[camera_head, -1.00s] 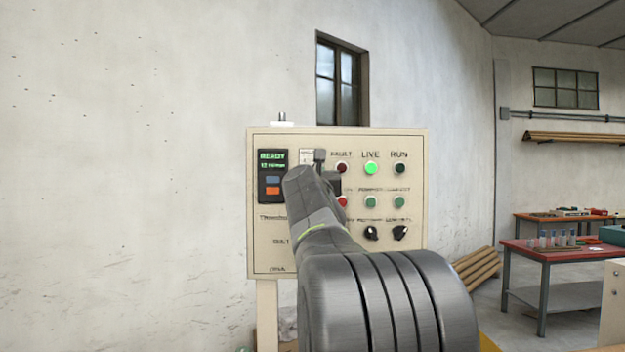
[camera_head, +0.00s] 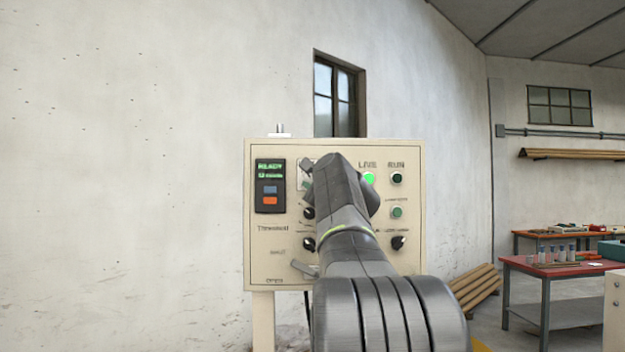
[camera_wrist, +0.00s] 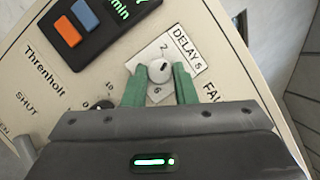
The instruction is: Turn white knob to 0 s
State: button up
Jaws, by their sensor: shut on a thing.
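The white knob (camera_wrist: 159,70) is round with a short dark mark toward its upper right in the wrist view. It sits on a white label plate (camera_wrist: 184,50) reading "DELAY", with a "2" above the knob and what looks like a "6" below. My gripper (camera_wrist: 159,76) is shut on the knob, with one green finger on each side. In the head view my wrist and arm hide the knob; only part of the white plate (camera_head: 304,172) shows beside them.
The cream control panel (camera_head: 262,245) has a display (camera_head: 270,186) reading READY, with blue and orange buttons. A green LIVE lamp (camera_head: 369,178), a dark RUN lamp (camera_head: 397,178) and black knobs (camera_head: 398,243) are nearby. A red table (camera_head: 560,268) stands far right.

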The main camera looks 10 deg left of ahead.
jog(key=n+p, duration=0.1)
jog(key=n, duration=0.1)
jog(key=n+g+p, duration=0.1)
jog(key=n, duration=0.1)
jog(key=r+n+g+p, duration=0.1)
jog(key=n+p, duration=0.1)
jog(key=shift+h, duration=0.3)
jog(key=n+g+p, duration=0.1)
jog(key=n+p, duration=0.2)
jog(key=shift+r+g+h, duration=0.1)
jog(key=shift+g+h, duration=0.2)
jog(key=shift+h, duration=0.1)
jog(key=n+h+p, duration=0.1)
jog(key=n+p, duration=0.2)
jog(key=shift+r, duration=0.1)
jog(key=n+h+p, duration=0.1)
jog(key=n+h, duration=0.1)
jog(key=n, duration=0.1)
jog(key=shift+a+g, duration=0.2)
jog(key=shift+g, duration=0.2)
jog(key=n+h, duration=0.3)
jog(key=n, duration=0.1)
jog(key=shift+s+a, duration=0.1)
jog(key=shift+a, duration=0.05)
jog(key=o, duration=1)
